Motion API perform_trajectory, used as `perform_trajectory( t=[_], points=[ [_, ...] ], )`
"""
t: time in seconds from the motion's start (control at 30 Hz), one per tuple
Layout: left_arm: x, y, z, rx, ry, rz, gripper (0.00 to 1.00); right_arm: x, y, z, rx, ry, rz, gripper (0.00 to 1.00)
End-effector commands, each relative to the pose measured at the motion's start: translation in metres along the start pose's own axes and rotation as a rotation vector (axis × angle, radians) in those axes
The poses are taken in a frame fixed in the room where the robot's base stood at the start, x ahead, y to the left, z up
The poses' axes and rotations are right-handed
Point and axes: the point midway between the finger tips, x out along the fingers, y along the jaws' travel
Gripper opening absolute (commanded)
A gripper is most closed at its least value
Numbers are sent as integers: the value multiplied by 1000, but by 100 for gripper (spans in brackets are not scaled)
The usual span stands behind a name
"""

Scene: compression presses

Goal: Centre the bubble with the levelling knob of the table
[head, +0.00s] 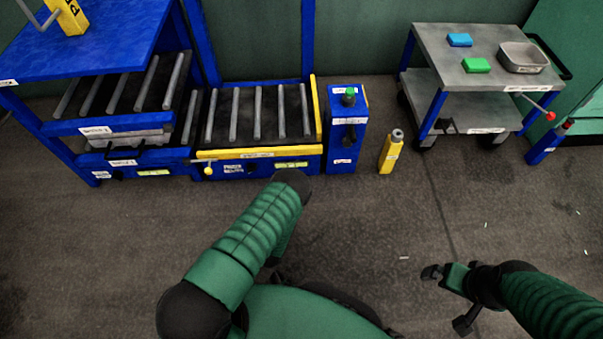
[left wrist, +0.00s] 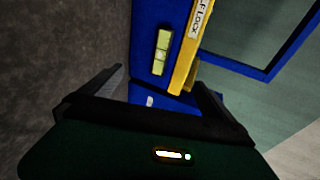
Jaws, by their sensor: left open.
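In the head view, a yellow-green level vial (head: 291,164) sits on the blue front of the right roller table (head: 319,120), under its yellow bar. A small dark knob (head: 252,168) shows left of the vial. A second vial (head: 153,172) and dark knob (head: 117,175) are on the left unit. The wrist view shows a vial (left wrist: 162,50) beside a yellow bar; its bubble position is unclear. My left gripper (left wrist: 160,80) is open and empty, facing the blue panel; my arm hides it in the head view. My right gripper (head: 448,285) is low over the floor.
A blue post (head: 345,145) with a green button and a yellow bottle-like object (head: 390,152) stand right of the table. A grey cart (head: 426,48) carries blue and green blocks and a metal tray. The floor in front is clear.

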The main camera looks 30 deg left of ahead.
Motion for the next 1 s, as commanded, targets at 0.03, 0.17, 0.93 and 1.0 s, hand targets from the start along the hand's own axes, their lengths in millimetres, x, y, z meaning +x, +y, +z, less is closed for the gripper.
perform_trajectory(
  t=[0.03, 0.17, 0.93, 1.0],
  points=[
    [0, 12, 3, 20, 1, -12, 100, 9, 0, 2, 0, 1, 0, 100],
    [10, 12, 4, 32, 2, -27, 100, 16, 0, 3, 0, 2, 0, 100],
    [98, 7, 2, 31, 3, -19, 100, 71, 0, 16, 0, 1, 0, 100],
    [98, 7, 2, 31, 3, -19, 100, 71, 0, 16, 0, 1, 0, 100]
  ],
)
